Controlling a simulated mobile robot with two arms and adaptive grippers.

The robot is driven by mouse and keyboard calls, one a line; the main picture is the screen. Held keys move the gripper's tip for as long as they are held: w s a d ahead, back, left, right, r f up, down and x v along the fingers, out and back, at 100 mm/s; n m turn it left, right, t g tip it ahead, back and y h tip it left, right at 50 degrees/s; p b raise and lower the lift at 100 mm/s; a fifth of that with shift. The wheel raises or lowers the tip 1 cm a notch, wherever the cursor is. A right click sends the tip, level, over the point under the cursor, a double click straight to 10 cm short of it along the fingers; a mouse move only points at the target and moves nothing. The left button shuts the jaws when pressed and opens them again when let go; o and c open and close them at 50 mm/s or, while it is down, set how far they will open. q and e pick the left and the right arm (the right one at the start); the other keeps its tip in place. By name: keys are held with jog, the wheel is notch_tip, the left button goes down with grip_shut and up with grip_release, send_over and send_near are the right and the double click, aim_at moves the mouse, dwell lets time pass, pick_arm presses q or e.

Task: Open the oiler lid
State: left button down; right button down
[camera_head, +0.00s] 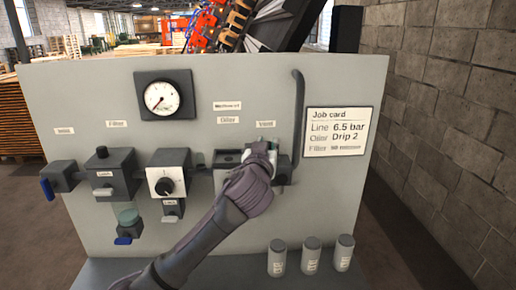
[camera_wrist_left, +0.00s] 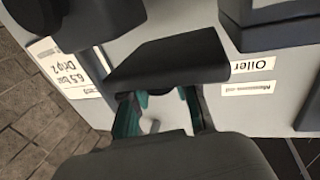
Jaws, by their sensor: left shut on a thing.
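The oiler (camera_head: 222,181) is a grey block on the panel, right of the regulator, with a dark top. My left gripper (camera_head: 262,152) reaches it from the front left and covers its right part. In the left wrist view, a flat dark slab, seemingly the oiler lid (camera_wrist_left: 170,55), lies just beyond my left gripper (camera_wrist_left: 160,112). The teal-edged fingers reach under the slab's edge and are shut on it. The actual contact and the lid's angle are hard to make out. My right gripper is not in view.
A pressure gauge (camera_head: 162,97) sits above the regulator (camera_head: 168,178) and filter (camera_head: 110,170). A dark pipe (camera_head: 298,115) and a job card (camera_head: 338,132) are to the right. Several grey canisters (camera_head: 310,256) stand on the ledge below. Space in front of the panel's left is free.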

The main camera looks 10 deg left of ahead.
pick_arm(q)
jog(key=shift+a, duration=0.1)
jog(key=c, duration=0.9)
grip_release()
jog(key=shift+o, duration=0.2)
jog(key=shift+s, duration=0.1)
jog(key=s, duration=1.1)
jog(key=shift+s, duration=0.4)
